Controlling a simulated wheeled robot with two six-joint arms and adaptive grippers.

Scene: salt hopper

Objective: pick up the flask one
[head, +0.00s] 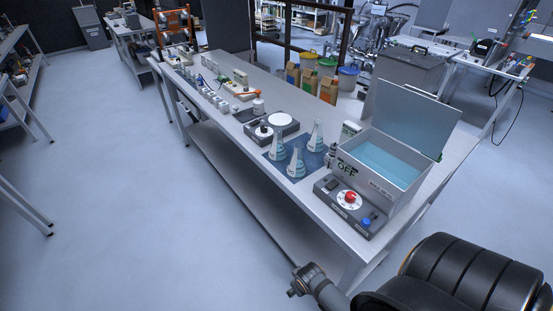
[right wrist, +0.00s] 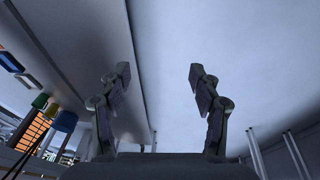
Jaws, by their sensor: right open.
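Three conical flasks with pale teal contents stand upright on a dark blue mat (head: 303,154) on the long bench. One flask (head: 277,150) is at the left, one flask (head: 315,137) is at the back right, and one flask (head: 296,164) is nearest the front. I cannot read which one is flask one. My right gripper (right wrist: 159,74) is open and empty in the right wrist view, with no flask between its fingers. My left gripper is not in view.
A water bath (head: 406,187) with a raised lid stands right of the flasks, behind a control box (head: 350,205) with a red knob. A stirrer or hotplate (head: 280,119) stands left of them. The floor (head: 130,200) left of the bench is clear.

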